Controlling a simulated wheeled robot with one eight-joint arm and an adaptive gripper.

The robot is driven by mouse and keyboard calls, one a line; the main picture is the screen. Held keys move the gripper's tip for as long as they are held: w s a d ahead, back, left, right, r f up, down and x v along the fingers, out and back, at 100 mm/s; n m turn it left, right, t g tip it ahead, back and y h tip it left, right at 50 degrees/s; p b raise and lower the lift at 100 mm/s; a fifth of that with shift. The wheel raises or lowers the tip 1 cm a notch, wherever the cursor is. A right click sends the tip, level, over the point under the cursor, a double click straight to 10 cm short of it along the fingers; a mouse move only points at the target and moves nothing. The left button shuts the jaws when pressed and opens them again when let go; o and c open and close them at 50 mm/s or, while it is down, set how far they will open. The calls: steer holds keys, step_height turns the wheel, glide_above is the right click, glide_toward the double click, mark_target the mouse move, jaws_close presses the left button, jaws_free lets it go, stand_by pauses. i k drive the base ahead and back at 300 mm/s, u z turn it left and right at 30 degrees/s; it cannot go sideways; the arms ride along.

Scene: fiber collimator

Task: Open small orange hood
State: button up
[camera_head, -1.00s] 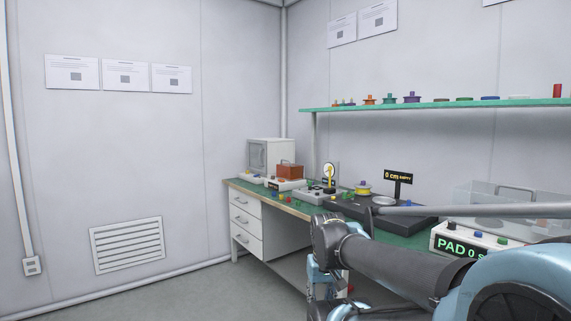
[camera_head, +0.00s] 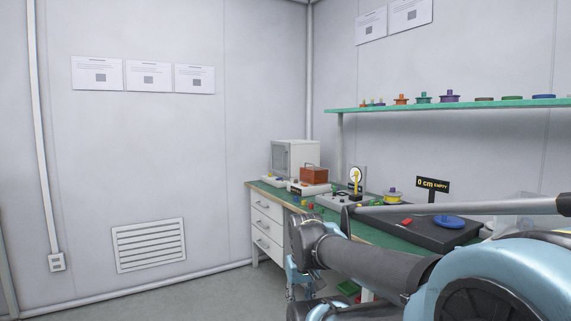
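The small orange hood (camera_head: 313,174) is a boxy orange-brown cover with a handle on top. It sits on a low white base (camera_head: 308,188) on the far left part of the bench and looks closed. My arm reaches in from the lower right. My gripper end (camera_head: 298,272) shows in front of the bench drawers, nearer to me than the hood and apart from it. Its fingers are too unclear to tell whether they are open or shut.
The green-topped bench (camera_head: 262,188) has white drawers (camera_head: 267,227) at its left end. A white cabinet (camera_head: 297,157) stands behind the hood. A round gauge (camera_head: 355,177), a yellow spool (camera_head: 393,196) and a blue disc (camera_head: 449,222) lie to its right. Floor at left is clear.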

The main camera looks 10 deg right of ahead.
mark_target(313, 176)
steer(key=z, duration=0.1)
steer(key=i, duration=1.45)
steer(key=z, duration=0.45)
